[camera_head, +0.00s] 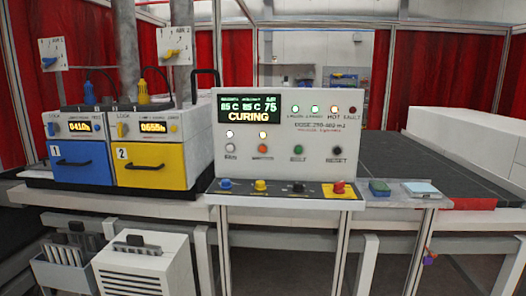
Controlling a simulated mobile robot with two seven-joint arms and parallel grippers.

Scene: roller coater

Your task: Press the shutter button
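A white control panel (372,125) stands at the middle of the bench, with a dark screen (249,109) that reads CURING. Below the screen is a row of buttons: a whitish one (230,149), an orange one (262,149), a green one (298,149) and a black one (337,149). The green one's label looks like BELT and the black one's like RESET. The labels of the whitish and orange buttons are too small to read, so I cannot tell which one is the shutter button. Neither of my grippers is in view.
Blue, yellow, black and red knobs line the sloped front ledge (281,198). Left are a blue drawer unit (75,178) and a yellow one (150,178). Right, a small green block (379,187) and a pale pad (421,189) lie beside the dark belt (405,155). The space before the panel is clear.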

